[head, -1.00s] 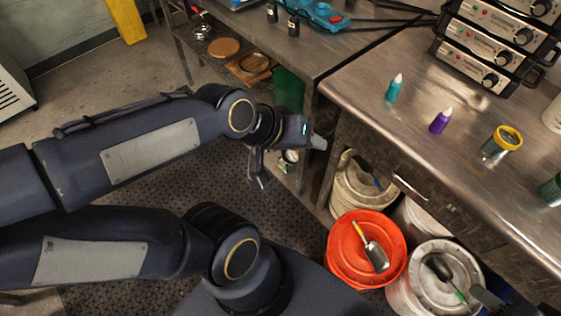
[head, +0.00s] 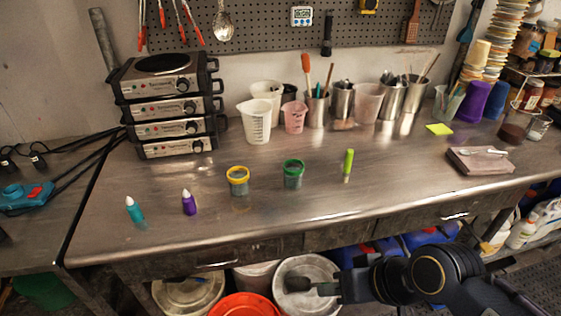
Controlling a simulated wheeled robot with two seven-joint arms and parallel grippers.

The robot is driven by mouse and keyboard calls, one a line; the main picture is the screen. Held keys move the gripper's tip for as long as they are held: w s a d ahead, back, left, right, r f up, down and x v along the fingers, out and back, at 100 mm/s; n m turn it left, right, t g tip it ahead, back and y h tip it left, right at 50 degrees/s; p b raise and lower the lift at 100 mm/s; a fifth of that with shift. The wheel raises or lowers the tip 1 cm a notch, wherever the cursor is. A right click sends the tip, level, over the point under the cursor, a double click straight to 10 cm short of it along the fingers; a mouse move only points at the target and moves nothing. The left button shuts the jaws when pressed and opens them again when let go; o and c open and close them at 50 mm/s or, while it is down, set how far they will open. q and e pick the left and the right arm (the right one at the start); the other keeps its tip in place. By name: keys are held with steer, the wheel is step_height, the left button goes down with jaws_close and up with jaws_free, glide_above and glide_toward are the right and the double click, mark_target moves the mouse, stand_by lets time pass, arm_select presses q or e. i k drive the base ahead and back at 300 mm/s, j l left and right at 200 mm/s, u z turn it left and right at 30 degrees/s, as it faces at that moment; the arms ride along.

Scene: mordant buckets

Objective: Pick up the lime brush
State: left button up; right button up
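My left gripper is out of view.
An orange bucket (head: 246,307) stands to the left, with another white bucket (head: 188,292) beyond it. The bench's front edge (head: 250,243) overhangs them.

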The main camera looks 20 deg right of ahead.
mark_target(349, 153)
steer(key=z, duration=1.2)
